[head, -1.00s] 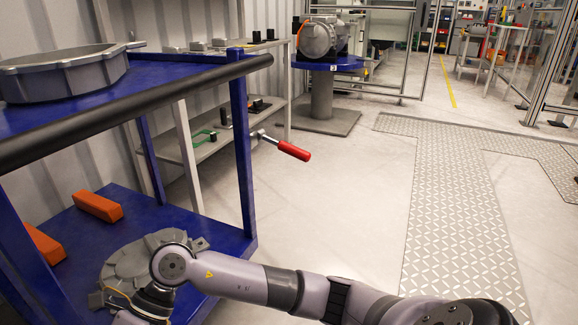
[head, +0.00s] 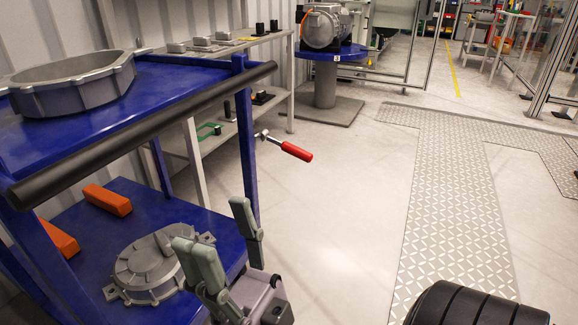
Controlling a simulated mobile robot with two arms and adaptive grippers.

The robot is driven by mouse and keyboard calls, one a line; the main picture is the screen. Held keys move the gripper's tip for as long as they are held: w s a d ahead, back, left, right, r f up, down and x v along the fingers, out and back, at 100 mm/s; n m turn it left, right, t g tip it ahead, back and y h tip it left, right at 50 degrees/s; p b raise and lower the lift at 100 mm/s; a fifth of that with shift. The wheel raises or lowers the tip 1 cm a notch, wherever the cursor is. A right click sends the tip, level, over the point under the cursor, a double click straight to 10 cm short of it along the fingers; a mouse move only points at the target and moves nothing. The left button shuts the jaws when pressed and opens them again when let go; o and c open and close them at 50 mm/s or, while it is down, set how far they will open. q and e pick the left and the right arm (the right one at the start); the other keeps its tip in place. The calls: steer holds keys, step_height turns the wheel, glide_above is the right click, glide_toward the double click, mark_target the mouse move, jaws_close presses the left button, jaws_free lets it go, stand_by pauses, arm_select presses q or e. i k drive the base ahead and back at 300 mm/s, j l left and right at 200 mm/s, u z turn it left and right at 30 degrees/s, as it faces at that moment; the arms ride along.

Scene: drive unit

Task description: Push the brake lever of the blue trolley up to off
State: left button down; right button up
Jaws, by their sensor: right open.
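The blue trolley (head: 165,89) stands at the left, with a black push bar along its near top edge. Its brake lever (head: 297,151) has a red handle and sticks out to the right from the right post, sloping slightly down toward its tip. My right gripper (head: 222,232) is in the lower middle, below and to the left of the red handle and apart from it. Its grey-green fingers point up and are spread apart with nothing between them. My left gripper is not in view.
A grey housing (head: 78,92) sits on the top shelf. A round grey cover (head: 150,268) and two orange blocks (head: 107,199) lie on the lower shelf. A shelf rack (head: 232,47) stands behind. The floor (head: 345,200) right of the lever is clear.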

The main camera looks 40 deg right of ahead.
mark_target(297, 153)
steer(key=z, duration=2.25)
steer(key=k+j, duration=0.1)
steer(key=j, duration=0.85)
steer(key=i+l, duration=0.15)
steer(key=i, duration=0.35)
